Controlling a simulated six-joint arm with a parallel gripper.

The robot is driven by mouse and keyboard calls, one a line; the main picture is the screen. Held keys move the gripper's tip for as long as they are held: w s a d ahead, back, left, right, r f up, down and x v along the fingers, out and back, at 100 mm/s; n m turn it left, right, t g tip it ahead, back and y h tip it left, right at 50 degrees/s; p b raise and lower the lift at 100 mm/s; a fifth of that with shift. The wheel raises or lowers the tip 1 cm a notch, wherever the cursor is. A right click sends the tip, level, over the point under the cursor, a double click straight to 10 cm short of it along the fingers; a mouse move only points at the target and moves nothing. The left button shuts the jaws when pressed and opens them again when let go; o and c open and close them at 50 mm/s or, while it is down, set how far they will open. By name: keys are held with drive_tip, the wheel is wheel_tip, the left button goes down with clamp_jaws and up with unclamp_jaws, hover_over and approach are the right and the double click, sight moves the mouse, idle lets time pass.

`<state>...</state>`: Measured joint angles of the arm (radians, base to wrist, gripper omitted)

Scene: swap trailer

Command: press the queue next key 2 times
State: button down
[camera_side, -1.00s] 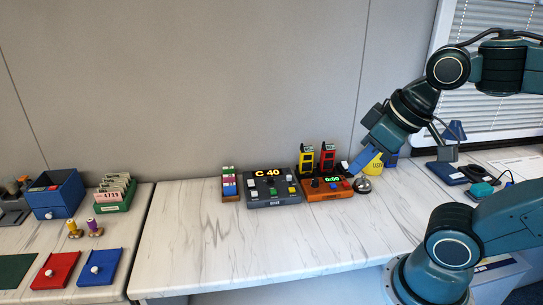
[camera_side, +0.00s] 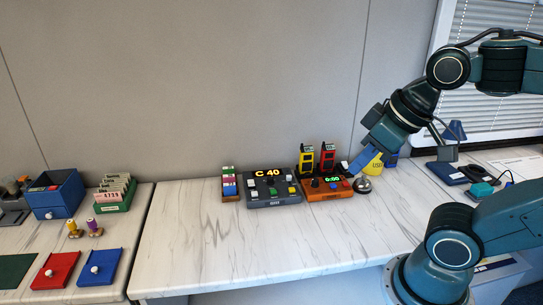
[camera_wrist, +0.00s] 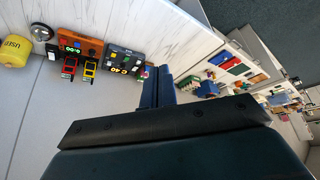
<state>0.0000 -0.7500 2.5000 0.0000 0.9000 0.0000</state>
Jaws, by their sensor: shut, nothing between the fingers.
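The queue console is a dark grey box (camera_side: 272,202) with an orange display reading C 40 (camera_side: 267,173). In the wrist view the console (camera_wrist: 125,62) appears upside down, left of my fingers.
An orange timer box (camera_side: 328,190) with a green display stands right of the console, beside a silver bell (camera_side: 362,185). Yellow and red holders (camera_side: 307,160) stand behind. A coloured block rack (camera_side: 229,185) is left. The marble counter (camera_side: 200,240) in front is clear.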

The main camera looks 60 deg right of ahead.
drive_tip(key=shift+w, duration=0.1)
drive_tip(key=m+t+h, duration=0.1)
drive_tip(key=m+t, duration=0.2)
drive_tip(key=m, duration=0.8)
hover_over(276, 193)
wheel_tip(276, 193, down, 20)
drive_tip(key=shift+f, duration=0.25)
drive_tip(key=shift+f, duration=0.1)
drive_tip(key=shift+f, duration=4.25)
